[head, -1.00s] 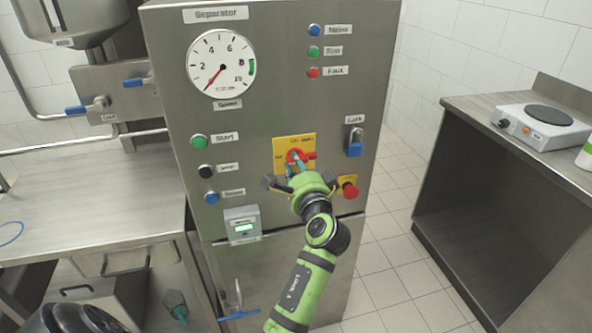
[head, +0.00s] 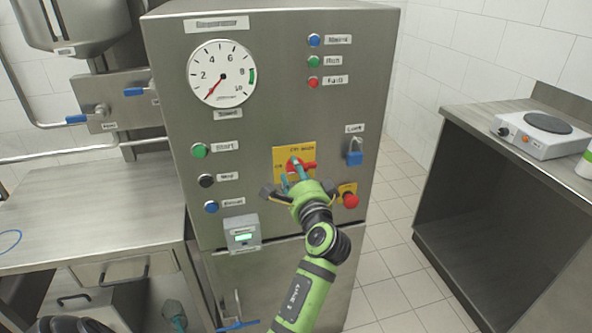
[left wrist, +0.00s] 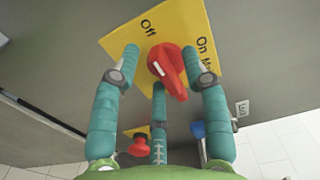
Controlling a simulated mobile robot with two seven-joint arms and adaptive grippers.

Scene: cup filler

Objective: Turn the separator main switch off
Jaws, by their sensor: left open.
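The separator main switch is a red rotary knob (head: 308,166) on a yellow plate (head: 281,153) on the separator's front panel. In the head view its handle points right. The left wrist view shows the red knob (left wrist: 166,66) close up, with "Off" on the plate (left wrist: 125,38) at the upper left and "On" at the right. My left gripper (head: 291,182) is open at the switch, its teal fingers spread around the knob. I cannot tell whether any finger touches it. My gripper partly hides the plate's lower part in the head view. My right gripper is not in view.
A small display box (head: 242,234) projects from the panel at lower left. A bench with a hotplate (head: 540,133) stands at the right.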

